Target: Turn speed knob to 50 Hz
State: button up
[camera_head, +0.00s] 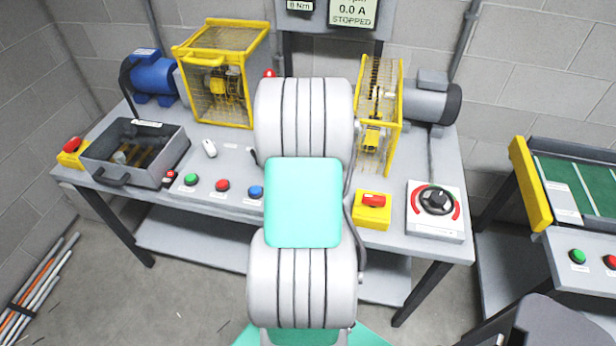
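The speed knob (436,200) is a black round dial on a white plate (421,229) with a red ring around it. It sits at the front right of the grey workbench. Its scale marks and pointer are too small to read. My arm's white and teal links fill the middle of the view. My gripper is not visible, so its state and its place relative to the knob cannot be seen.
A red button on a yellow box (372,209) is just left of the knob. Green (191,179), red (222,185) and blue (256,192) buttons line the front edge. Yellow cage guards (221,75) and a grey motor (430,102) stand behind. A second table (567,246) is at right.

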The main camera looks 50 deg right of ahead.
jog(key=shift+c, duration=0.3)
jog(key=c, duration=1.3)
